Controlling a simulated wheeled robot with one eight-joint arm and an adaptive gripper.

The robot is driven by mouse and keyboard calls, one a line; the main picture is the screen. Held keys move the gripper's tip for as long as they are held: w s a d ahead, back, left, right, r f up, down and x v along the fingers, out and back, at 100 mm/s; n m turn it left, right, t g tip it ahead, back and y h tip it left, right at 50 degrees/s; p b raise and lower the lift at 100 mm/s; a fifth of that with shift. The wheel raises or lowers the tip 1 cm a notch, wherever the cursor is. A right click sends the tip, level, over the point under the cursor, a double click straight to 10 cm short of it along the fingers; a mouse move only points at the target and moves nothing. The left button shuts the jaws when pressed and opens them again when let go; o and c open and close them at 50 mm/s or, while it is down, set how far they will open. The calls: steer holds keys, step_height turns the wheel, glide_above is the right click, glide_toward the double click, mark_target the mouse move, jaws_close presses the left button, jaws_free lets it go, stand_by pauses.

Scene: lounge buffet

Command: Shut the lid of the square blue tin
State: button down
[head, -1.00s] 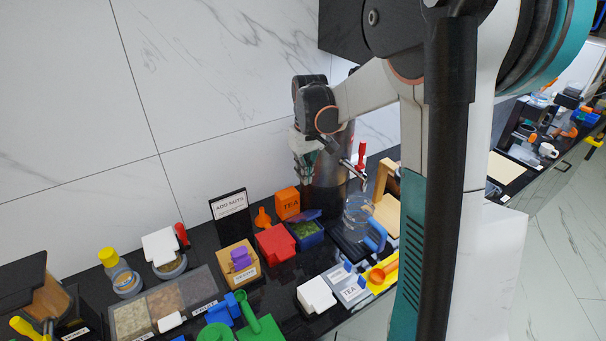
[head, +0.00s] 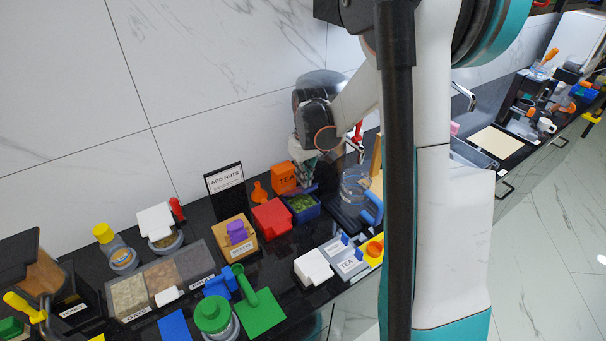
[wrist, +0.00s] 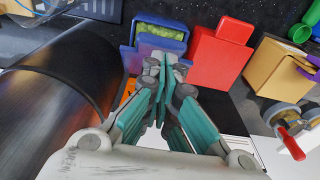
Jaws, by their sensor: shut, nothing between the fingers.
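The square blue tin (head: 304,215) stands open on the dark counter, with green contents showing inside. It also shows at the top of the wrist view (wrist: 143,30). Its blue lid (wrist: 128,60) is raised on the tin's wall side, partly hidden behind my fingers in the wrist view. My gripper (head: 316,182) is shut and empty, just behind the tin on the wall side. In the wrist view my fingertips (wrist: 165,62) overlap the lid; I cannot tell whether they touch it.
A red box (head: 272,218) stands left of the tin, and an orange tea box (head: 284,178) stands behind it. A large dark cylinder (wrist: 60,80) is close beside my gripper. A glass jug with a blue handle (head: 370,208) stands to the right.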

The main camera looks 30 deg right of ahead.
steer(key=shift+s+f+t+b, duration=0.25)
steer(key=shift+s+t+b, duration=0.1)
steer(key=shift+s+t, duration=0.05)
steer(key=shift+f, duration=0.1)
steer(key=shift+s+f+t+b, duration=0.5)
steer(key=shift+s+t+b, duration=0.1)
steer(key=shift+s+b, duration=0.1)
steer(key=s+f+t+b, duration=0.4)
steer(key=f+t+b, duration=0.1)
steer(key=b, duration=0.3)
steer(key=shift+f, duration=0.3)
steer(key=shift+d, duration=0.1)
